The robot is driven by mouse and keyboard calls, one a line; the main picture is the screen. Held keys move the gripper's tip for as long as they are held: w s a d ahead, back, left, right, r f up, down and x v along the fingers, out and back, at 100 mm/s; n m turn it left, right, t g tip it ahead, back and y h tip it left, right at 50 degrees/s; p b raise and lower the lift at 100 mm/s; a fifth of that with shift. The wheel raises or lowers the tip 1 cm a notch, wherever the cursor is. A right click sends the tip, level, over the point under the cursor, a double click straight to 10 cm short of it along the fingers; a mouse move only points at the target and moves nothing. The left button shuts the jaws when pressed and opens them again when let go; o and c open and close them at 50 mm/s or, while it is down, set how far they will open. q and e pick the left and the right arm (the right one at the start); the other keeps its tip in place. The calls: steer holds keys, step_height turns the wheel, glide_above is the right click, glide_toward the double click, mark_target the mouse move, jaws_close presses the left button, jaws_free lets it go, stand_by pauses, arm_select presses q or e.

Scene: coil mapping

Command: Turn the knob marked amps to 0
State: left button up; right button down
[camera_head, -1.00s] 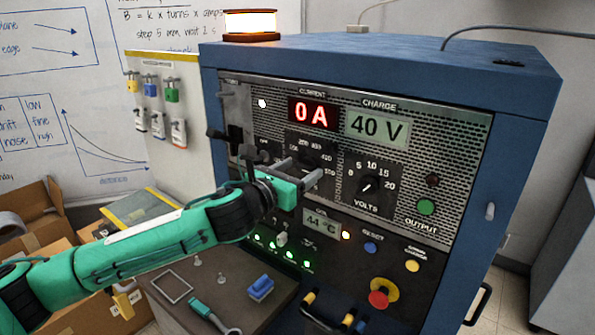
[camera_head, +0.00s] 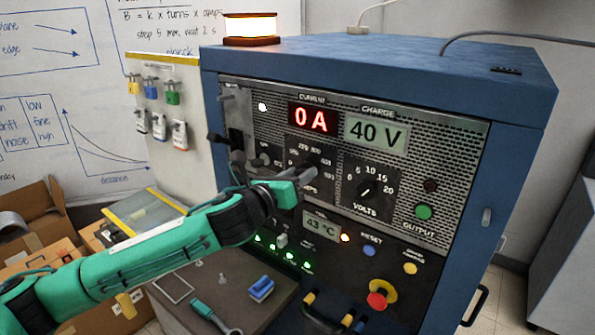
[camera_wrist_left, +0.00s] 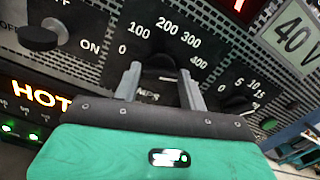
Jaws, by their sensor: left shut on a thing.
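The amps knob (camera_wrist_left: 159,66) is a dark round knob on the cabinet's front panel, under a dial printed 0 to several hundred. In the left wrist view it sits between the two grey fingers of my left gripper (camera_wrist_left: 160,80), which is shut on it. The fingers hide part of the knob and its label, and I cannot tell where its pointer stands. In the head view my left gripper (camera_head: 280,170) reaches the panel from the left and covers part of the amps dial (camera_head: 310,150). The red current display (camera_head: 312,118) reads 0 A. My right gripper is not in view.
The volts knob (camera_head: 367,189) is just right of the amps dial. An on/off knob (camera_wrist_left: 36,38) is on its left. The charge display (camera_head: 377,131) reads 40 V. A red stop button (camera_head: 378,299) sits lower right. A brown surface (camera_head: 225,305) below holds small items.

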arm_select(q)
steer(key=shift+r+n, duration=0.1)
steer(key=shift+n, duration=0.4)
steer(key=n+p, duration=0.1)
steer(key=n, duration=0.1)
steer(key=shift+n+p, duration=0.35)
steer(key=shift+n, duration=0.45)
steer(key=n+p, duration=0.2)
steer(key=n, duration=0.4)
steer(key=shift+a+p, duration=0.1)
steer(key=shift+p, duration=0.3)
steer(key=n+p, duration=0.2)
steer(key=n, duration=0.5)
steer(key=n+p, duration=0.3)
steer(key=n, duration=0.4)
steer(key=f+n+p, duration=0.1)
steer(key=n+p, duration=0.1)
steer(key=n, duration=0.5)
steer(key=shift+n+p, duration=0.3)
steer(key=shift+p, duration=0.1)
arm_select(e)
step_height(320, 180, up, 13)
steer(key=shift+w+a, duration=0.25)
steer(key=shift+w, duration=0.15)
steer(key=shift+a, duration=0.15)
